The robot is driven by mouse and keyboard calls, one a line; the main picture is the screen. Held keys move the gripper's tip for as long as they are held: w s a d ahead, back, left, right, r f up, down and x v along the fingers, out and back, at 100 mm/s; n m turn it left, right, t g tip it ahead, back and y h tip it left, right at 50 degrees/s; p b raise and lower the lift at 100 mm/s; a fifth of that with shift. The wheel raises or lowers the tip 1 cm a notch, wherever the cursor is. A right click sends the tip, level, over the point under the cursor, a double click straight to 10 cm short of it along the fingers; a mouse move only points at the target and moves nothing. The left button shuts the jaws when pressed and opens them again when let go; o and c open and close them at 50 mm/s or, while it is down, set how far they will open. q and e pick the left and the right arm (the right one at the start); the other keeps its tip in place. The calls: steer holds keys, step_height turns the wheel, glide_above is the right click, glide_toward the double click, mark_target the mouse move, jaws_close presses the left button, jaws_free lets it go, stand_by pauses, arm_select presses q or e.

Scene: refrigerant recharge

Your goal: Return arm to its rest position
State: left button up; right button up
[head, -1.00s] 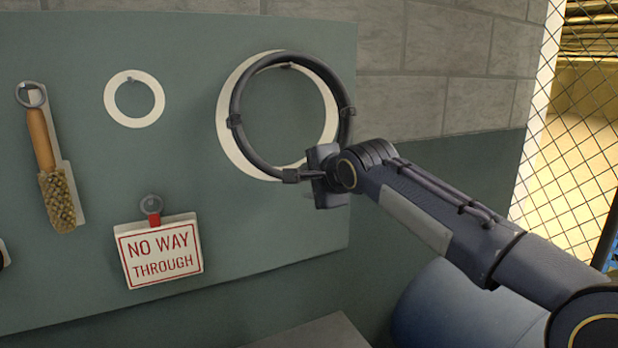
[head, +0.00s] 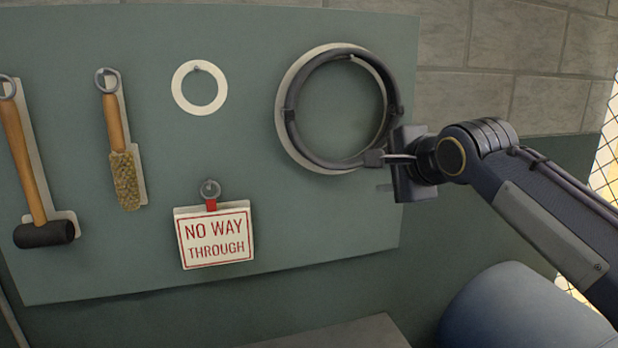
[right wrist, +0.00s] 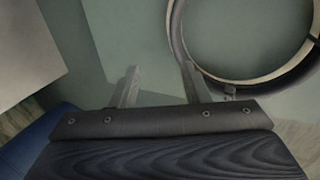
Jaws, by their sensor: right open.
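My right arm reaches in from the right in the head view. Its right gripper (head: 392,172) is open and empty, just right of the lower right of a dark hose ring (head: 291,125). The ring hangs on a peg over a white ring-shaped outline on the grey-green board (head: 120,260). In the right wrist view the two fingers of the gripper (right wrist: 157,75) stand apart with only board between them. The ring (right wrist: 177,35) shows beyond the right finger there; whether they touch is unclear. My left gripper is not in view.
On the board hang a mallet (head: 25,160), a brush (head: 125,180) and a "NO WAY THROUGH" sign (head: 215,238). A white ring outline (head: 178,90) has nothing on its peg. A blue rounded object (head: 520,315) is below my arm. A wire fence (head: 606,165) stands at the far right.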

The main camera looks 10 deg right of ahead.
steer(key=s+a+f+n+g+y, duration=0.1)
steer(key=s+f+n, duration=0.6)
steer(key=s+f, duration=0.7)
steer(key=s+a+f+n+g+y, duration=0.1)
steer(key=s+a+f+n+g, duration=0.2)
steer(key=s+f, duration=1.1)
step_height(320, 180, down, 5)
steer(key=n+g, duration=0.3)
steer(key=n, duration=0.2)
steer(key=shift+s+a+g+y, duration=0.25)
steer(key=shift+a+g+y, duration=0.05)
steer(key=shift+a+y, duration=0.1)
